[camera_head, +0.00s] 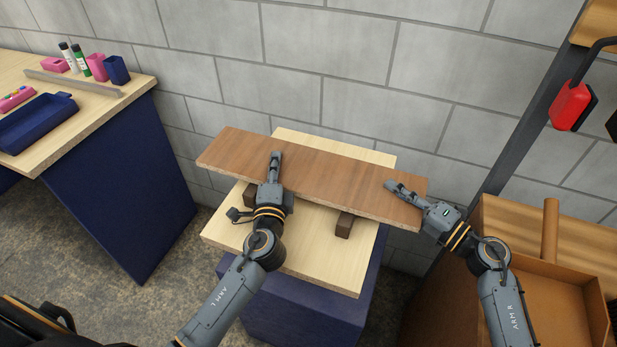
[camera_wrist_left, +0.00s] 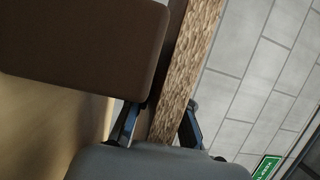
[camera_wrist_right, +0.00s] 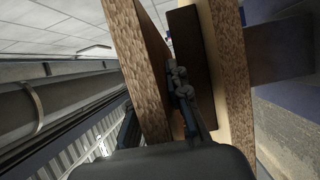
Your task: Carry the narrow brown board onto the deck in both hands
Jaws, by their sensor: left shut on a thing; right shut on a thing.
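The narrow brown board (camera_head: 330,178) lies flat and crosswise over the deck (camera_head: 320,250), a pale wood top on a blue base. Both board ends reach past the deck. My left gripper (camera_head: 275,172) is shut on the near edge of the board left of its middle; the board's edge (camera_wrist_left: 187,70) sits between its fingers in the left wrist view. My right gripper (camera_head: 398,190) is shut on the board near its right end; the right wrist view shows the board (camera_wrist_right: 140,75) between the fingers. I cannot tell whether the board touches the blocks beneath.
Two dark blocks stand on the deck under the board; the right one (camera_head: 344,225) shows clearest. A bench (camera_head: 95,118) with a blue tray (camera_head: 38,122) and cups is at left. An open brown box (camera_head: 550,285) stands at right. A block wall (camera_head: 350,60) is behind.

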